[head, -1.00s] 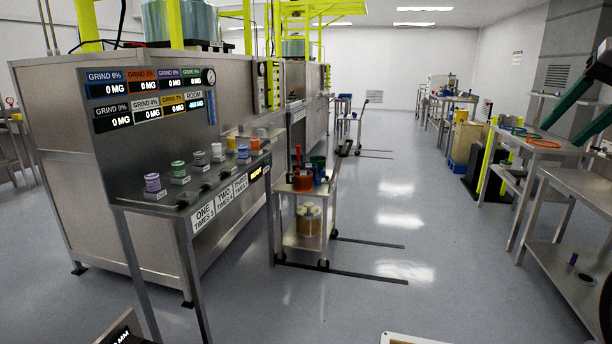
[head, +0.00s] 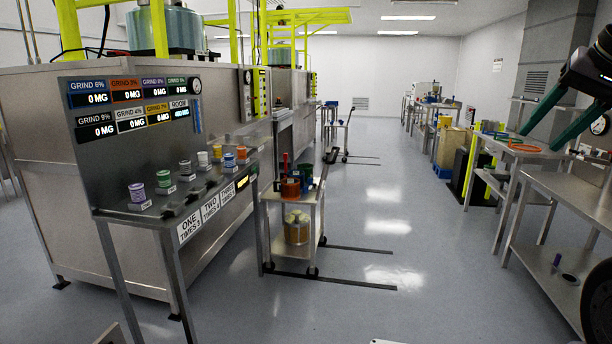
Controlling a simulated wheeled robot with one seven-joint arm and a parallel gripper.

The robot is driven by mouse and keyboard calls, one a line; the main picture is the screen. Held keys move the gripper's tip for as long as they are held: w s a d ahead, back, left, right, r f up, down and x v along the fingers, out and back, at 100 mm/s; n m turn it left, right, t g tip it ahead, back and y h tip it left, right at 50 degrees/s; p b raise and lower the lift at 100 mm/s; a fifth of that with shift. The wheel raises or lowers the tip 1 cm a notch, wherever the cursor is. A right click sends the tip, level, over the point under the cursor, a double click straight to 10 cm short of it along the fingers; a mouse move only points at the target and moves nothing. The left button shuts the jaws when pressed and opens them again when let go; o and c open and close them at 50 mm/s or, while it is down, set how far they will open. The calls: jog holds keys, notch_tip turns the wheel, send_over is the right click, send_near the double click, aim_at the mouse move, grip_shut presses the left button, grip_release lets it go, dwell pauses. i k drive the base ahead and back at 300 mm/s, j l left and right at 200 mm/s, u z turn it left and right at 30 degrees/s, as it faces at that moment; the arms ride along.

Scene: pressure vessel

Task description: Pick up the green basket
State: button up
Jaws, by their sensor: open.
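A small green item (head: 306,175) stands on the top shelf of a steel cart (head: 290,193), beside an orange-red container. It is far off and partly hidden, so I cannot tell if it is the green basket. No other thing in view is clearly a green basket. My gripper (head: 550,141) is at the upper right, with two long teal fingers spread apart. It is open and empty, in the air in front of the right-hand tables and well away from the cart.
A steel counter (head: 150,212) with several small coloured jars is at the left, under a display panel. Steel tables (head: 565,190) line the right side; one carries orange and green rings. The middle aisle floor is clear.

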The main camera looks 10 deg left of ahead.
aim_at(306, 171)
jog(key=i+z, duration=0.15)
jog(key=i, duration=1.6)
jog(key=i+l+u, duration=0.1)
jog(key=i, duration=0.55)
jog(key=i+l+u, duration=0.1)
jog(key=i, duration=0.5)
jog(key=i+l+u, duration=0.15)
jog(key=i+u, duration=0.3)
jog(key=i+l+u, duration=0.25)
jog(key=u, duration=0.2)
jog(key=i+l+u, duration=0.65)
jog(key=l+u, duration=0.25)
jog(key=i+l+u, duration=0.35)
jog(key=l, duration=0.25)
jog(key=l+u, duration=0.2)
jog(key=i, duration=0.35)
